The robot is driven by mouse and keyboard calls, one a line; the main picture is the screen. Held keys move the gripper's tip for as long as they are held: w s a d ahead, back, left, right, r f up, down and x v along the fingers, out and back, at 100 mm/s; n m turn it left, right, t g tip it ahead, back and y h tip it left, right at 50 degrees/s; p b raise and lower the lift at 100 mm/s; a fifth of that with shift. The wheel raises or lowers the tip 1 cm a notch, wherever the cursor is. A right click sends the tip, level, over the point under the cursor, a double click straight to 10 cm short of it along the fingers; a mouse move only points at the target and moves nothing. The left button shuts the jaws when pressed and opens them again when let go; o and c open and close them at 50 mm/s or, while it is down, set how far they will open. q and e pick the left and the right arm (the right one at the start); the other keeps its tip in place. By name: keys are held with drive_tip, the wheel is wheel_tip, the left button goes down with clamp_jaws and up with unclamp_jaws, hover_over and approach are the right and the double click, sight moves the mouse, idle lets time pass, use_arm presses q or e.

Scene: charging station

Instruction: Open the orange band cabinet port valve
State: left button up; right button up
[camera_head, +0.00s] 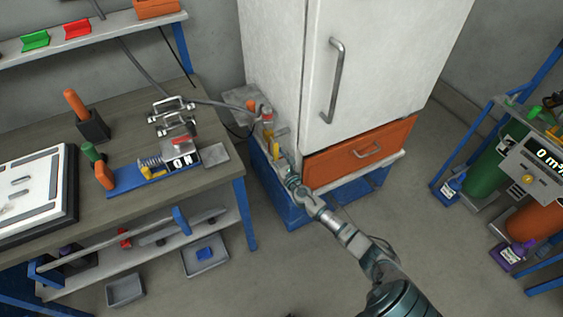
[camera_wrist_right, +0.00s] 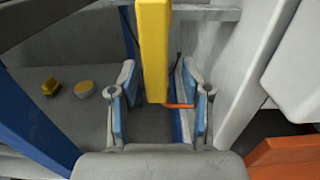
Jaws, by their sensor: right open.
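The white cabinet (camera_head: 370,70) with the orange band (camera_head: 360,153) stands at the centre of the head view on a blue base. On its left side is a port with small orange and yellow parts; a yellow handle (camera_head: 275,141) hangs there. My right gripper (camera_head: 283,163) is beside this port, low at the cabinet's left corner. In the right wrist view the yellow handle (camera_wrist_right: 155,50) reaches down between the two spread fingers of my open right gripper (camera_wrist_right: 162,100). Contact cannot be told. A thin orange part (camera_wrist_right: 180,105) shows behind the handle's lower end. My left gripper is not seen.
A workbench (camera_head: 215,125) with tools and a grey cable stands left of the cabinet. A rack with a green cylinder (camera_head: 488,168) and an orange cylinder stands at the right. Grey bins (camera_head: 205,256) sit low at the left. Floor between cabinet and rack is clear.

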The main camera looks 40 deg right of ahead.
drive_tip(key=v, duration=1.1)
drive_tip(key=shift+s, duration=0.3)
drive_tip(key=shift+d+f, duration=0.1)
